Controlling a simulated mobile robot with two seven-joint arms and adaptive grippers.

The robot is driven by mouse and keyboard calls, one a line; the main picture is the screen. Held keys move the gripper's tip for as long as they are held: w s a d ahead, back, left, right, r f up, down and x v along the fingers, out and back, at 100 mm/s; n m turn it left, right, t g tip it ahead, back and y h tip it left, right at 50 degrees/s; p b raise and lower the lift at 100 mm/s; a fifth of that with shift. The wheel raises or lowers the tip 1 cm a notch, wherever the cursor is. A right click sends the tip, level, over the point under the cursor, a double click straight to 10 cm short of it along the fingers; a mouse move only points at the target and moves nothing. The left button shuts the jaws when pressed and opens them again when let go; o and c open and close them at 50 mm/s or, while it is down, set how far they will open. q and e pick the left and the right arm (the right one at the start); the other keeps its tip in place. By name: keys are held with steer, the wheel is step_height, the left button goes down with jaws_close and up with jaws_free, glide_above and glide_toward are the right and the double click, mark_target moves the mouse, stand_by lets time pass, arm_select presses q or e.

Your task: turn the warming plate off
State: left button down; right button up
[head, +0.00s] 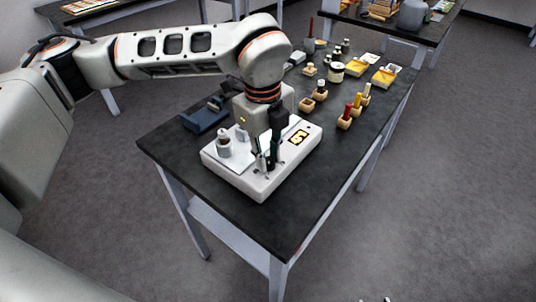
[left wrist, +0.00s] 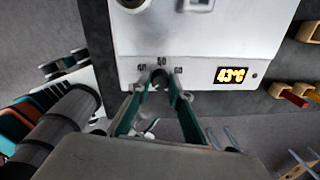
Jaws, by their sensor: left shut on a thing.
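The white warming plate (head: 225,172) sits near the front end of the dark bench. Its lit display (head: 299,137) reads 43°C in the left wrist view (left wrist: 230,75). A small dark knob (left wrist: 160,76) is on the plate's face, below printed marks including 50. My left gripper (head: 267,165) reaches down over this face. In the left wrist view its green fingers (left wrist: 160,92) are shut on the knob from both sides. The fingers partly hide the knob, and its pointer cannot be read. Small pale tips at the head view's bottom edge may be my right gripper (head: 375,300).
A small jar (head: 223,149) stands on the plate's left part. A blue object (head: 205,117) lies behind it. Wooden blocks with coloured sticks (head: 345,122), bottles (head: 320,92) and yellow trays (head: 384,76) occupy the bench beyond. The bench's front corner (head: 275,235) is clear.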

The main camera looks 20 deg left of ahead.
arm_select(q)
steer(key=c, duration=1.8)
jaws_free()
steer(key=shift+r, duration=0.1)
steer(key=r, duration=1.1)
steer(key=shift+s+a+r, duration=0.2)
steer(key=shift+s+r, duration=0.15)
steer(key=shift+r, duration=0.05)
steer(key=shift+s, duration=0.1)
